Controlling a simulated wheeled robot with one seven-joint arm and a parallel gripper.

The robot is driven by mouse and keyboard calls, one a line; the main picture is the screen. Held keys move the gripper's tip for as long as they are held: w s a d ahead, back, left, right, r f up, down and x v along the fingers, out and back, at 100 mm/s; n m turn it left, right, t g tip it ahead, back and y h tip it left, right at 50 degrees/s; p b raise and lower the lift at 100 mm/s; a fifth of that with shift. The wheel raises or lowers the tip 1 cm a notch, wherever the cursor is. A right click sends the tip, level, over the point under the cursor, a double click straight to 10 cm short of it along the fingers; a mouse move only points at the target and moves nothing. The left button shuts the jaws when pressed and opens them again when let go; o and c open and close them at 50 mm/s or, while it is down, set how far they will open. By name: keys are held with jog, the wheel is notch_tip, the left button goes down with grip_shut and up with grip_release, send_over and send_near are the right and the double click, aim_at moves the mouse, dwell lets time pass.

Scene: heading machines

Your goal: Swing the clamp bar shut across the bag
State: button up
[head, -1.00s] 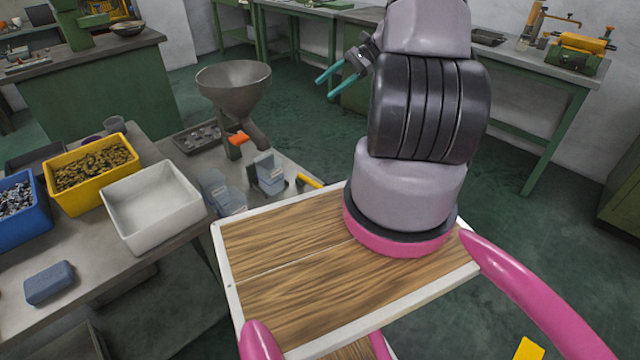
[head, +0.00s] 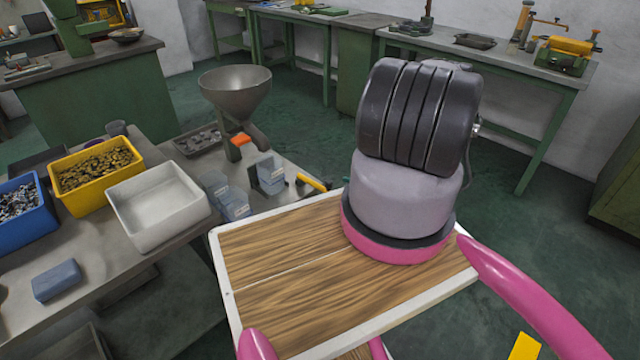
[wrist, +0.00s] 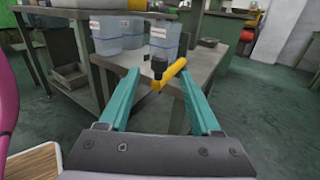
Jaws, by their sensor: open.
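The clamp bar (head: 313,183), yellow with a dark end, sticks out at the bench edge to the right of a clear, bluish, labelled shape that looks like the bag (head: 268,175). In the wrist view the bar (wrist: 172,72) lies slanted in front of and below the bag (wrist: 163,40), not across its face. My gripper (wrist: 157,80) is open, with teal fingers pointing at the bar. The bar appears between the fingertips in the picture. I cannot tell how far ahead it is, and no contact shows.
A grey funnel (head: 235,88) stands behind the bag. Clear labelled bins (head: 228,198) sit left of the bag. A white bin (head: 158,205) and a yellow bin (head: 95,172) of metal parts stand farther left. Green floor is open right of the bench.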

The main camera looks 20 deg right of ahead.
jog(key=x, duration=1)
jog(key=shift+w+a, duration=0.15)
jog(key=shift+c, duration=0.3)
grip_shut()
dwell(0.8)
